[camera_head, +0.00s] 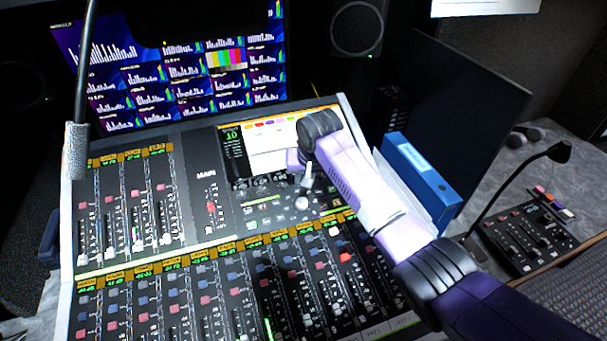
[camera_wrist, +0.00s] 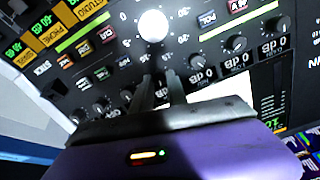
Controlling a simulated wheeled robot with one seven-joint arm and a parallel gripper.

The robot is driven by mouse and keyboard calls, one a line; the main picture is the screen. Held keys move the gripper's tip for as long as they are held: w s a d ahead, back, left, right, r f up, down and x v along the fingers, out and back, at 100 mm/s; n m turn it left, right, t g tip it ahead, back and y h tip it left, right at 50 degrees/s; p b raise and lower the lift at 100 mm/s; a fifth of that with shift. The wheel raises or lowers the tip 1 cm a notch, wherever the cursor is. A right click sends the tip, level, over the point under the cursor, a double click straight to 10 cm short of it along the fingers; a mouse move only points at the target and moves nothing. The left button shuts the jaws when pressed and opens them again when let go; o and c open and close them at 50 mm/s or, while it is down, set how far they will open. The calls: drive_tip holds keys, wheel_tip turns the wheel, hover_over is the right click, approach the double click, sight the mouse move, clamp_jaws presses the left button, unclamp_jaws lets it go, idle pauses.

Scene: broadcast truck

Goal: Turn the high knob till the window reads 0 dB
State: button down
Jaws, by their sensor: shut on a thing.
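My gripper (camera_head: 307,181) reaches down to the mixing desk at the right end of a row of small knobs. In the wrist view its two dark fingers (camera_wrist: 159,80) are shut at the panel on what appears to be the high knob, which they mostly hide. I cannot read its label or its window behind the fingers and palm. Three neighbouring windows (camera_wrist: 203,75) to the right in the wrist view each read 0 dB, upside down, with dark knobs (camera_wrist: 240,43) beside them.
A large white knob (camera_wrist: 152,25) with a numbered scale stands just beyond the fingertips. A lit screen (camera_head: 275,138) rises behind my gripper. Faders (camera_head: 305,280) fill the front of the desk. A blue binder (camera_head: 421,178) stands to the right, near my arm. A gooseneck microphone (camera_head: 77,150) hangs at left.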

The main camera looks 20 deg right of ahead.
drive_tip(key=shift+m+p, duration=0.6)
drive_tip(key=shift+m, duration=0.9)
drive_tip(key=c, duration=1.3)
unclamp_jaws()
drive_tip(key=shift+r, duration=0.15)
drive_tip(key=shift+b+v, duration=0.35)
drive_tip(key=shift+v, duration=3.45)
